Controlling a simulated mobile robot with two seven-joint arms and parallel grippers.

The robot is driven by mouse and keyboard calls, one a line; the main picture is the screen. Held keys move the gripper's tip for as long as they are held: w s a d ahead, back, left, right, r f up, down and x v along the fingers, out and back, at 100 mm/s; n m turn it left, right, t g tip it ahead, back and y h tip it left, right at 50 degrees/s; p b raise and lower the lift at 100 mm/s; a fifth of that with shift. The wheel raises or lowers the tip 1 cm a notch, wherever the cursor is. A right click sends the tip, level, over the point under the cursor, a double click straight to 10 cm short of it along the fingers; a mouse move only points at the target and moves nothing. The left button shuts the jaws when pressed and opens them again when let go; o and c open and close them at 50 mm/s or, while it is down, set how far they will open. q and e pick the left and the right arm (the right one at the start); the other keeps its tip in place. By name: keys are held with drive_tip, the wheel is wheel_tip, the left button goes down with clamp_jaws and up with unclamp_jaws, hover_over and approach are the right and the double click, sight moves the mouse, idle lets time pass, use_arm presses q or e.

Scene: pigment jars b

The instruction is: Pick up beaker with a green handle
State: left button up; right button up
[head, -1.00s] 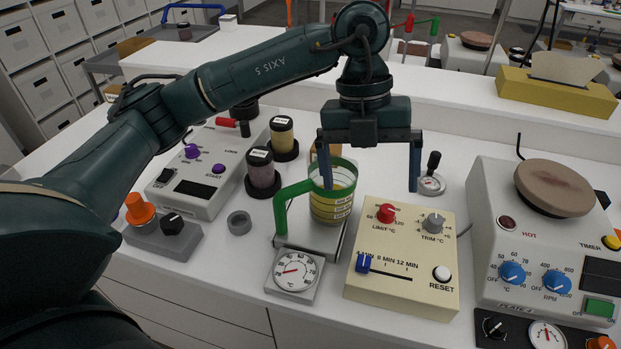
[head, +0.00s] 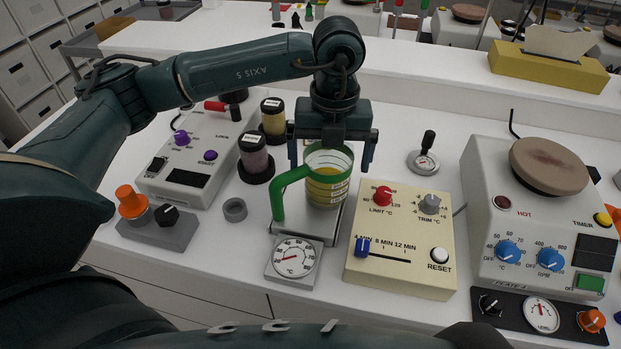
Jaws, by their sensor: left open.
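The beaker (head: 327,190) is clear with a green rim and a yellow band, and its green handle (head: 279,196) points left. It stands upright on a pale plate (head: 318,223) behind a round dial. My left gripper (head: 331,166) is open and points down just above and behind the beaker. One finger is at the left of the rim and the other is to the right of it. The beaker's rim partly covers the view between the fingers, and I cannot tell whether either finger touches it. My right gripper is not in view.
A cream control box (head: 402,235) stands close on the beaker's right. The dial (head: 295,258) is in front. Two dark-based jars, one purple (head: 254,157) and one yellow (head: 273,120), stand to the left. A small grey ring (head: 235,209) lies at front left. A hotplate (head: 520,215) is at right.

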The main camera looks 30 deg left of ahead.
use_arm(q)
drive_tip(key=f, duration=0.2)
drive_tip(key=f+p, duration=0.1)
drive_tip(key=shift+a+f, duration=0.2)
drive_tip(key=shift+f, duration=0.4)
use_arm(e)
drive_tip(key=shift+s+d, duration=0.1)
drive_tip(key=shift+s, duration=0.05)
use_arm(q)
drive_tip(key=shift+c, duration=0.3)
